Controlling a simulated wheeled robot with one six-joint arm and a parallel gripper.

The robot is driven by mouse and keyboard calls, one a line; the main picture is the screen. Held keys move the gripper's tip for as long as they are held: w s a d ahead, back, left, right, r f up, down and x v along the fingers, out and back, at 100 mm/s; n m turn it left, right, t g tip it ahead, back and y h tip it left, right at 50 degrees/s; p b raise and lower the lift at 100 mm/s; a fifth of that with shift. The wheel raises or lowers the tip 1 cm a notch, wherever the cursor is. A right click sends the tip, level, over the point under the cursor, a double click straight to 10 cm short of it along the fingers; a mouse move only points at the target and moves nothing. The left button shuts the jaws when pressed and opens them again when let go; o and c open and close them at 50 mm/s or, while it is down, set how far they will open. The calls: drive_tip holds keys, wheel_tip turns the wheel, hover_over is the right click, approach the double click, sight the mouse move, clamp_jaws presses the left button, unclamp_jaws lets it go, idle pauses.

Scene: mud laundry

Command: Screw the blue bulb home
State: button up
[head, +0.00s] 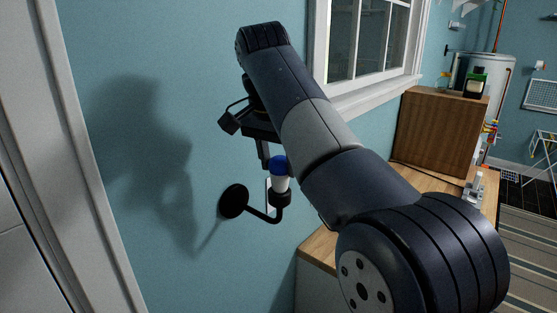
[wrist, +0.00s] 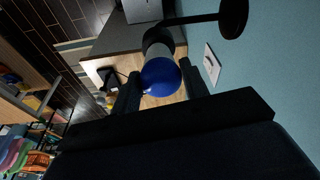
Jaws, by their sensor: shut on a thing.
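The blue bulb (head: 278,163) stands upright with its pale lower part in the dark cup of a black wall lamp (head: 235,201). The bulb's round blue top (wrist: 160,75) faces the camera in the wrist view, with the lamp's round wall plate (wrist: 233,15) beyond it. My gripper (wrist: 160,86) is shut on the bulb from above, one finger on each side. In the head view my gripper (head: 270,155) is partly hidden by my arm. The bulb's lower end inside the cup is hidden, so I cannot tell how deep it sits.
A blue wall (head: 170,150) stands close behind the lamp, with a white plate (wrist: 211,64) on it. A window (head: 365,50) is above and right. A wooden counter (head: 320,247) with a wooden cabinet (head: 437,130) stands to the right.

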drive_tip(key=shift+a+m+h, duration=0.1)
drive_tip(key=shift+m+h, duration=0.2)
drive_tip(key=shift+m, duration=1)
drive_tip(key=o, duration=1.2)
drive_tip(key=c, duration=0.4)
drive_tip(key=shift+o, duration=0.6)
